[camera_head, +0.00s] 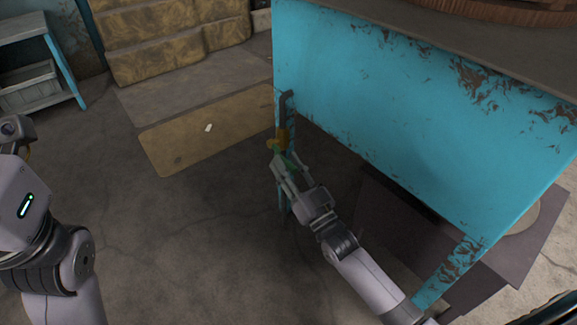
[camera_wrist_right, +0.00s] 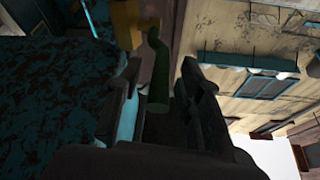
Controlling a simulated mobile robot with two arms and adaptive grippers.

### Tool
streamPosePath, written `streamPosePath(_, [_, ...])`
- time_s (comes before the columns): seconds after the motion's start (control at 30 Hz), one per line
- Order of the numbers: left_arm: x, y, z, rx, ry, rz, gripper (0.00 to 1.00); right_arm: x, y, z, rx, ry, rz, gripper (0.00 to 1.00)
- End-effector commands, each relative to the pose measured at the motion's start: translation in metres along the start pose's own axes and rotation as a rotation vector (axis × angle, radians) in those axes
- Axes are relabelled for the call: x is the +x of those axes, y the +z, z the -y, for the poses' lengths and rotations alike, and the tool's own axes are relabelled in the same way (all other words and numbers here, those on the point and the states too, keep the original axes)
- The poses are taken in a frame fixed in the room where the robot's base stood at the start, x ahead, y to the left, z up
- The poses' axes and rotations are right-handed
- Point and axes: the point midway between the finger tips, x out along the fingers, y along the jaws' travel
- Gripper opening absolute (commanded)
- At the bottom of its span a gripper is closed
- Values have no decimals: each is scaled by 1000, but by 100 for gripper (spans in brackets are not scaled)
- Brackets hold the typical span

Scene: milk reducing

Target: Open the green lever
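The green lever (camera_head: 287,157) is at the end of a brass-coloured fitting (camera_head: 282,138) on a pipe beside the near left corner of the turquoise table. My right gripper (camera_head: 283,169) is at the lever, with its fingers reaching up towards it. In the right wrist view, the green lever (camera_wrist_right: 158,82) stands between the two fingers of my right gripper (camera_wrist_right: 160,90). Dark gaps show beside the lever, so the fingers look open around it. Contact is hard to judge in the dark. My left arm is at the left edge, and its gripper is not visible.
The turquoise table (camera_head: 400,110) with chipped paint fills the upper right. A dark box (camera_head: 400,225) stands under it. A shelf (camera_head: 35,65) stands far left. The middle floor is clear.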

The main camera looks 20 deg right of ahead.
Motion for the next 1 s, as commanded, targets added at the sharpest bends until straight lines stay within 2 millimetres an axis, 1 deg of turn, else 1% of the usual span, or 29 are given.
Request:
streamPosePath(0.07, [0, 0, 0, 0, 0, 0, 55, 0, 0, 0, 0, 0, 0, 33])
streamPosePath(0.57, [0, 0, 0, -1, 0, 0, 55, 0, 0, 0, 0, 0, 0, 0])
streamPosePath(1.0, [0, 0, 0, -1, 0, 1, 55, -1, 0, 0, 0, 0, 0, 0])
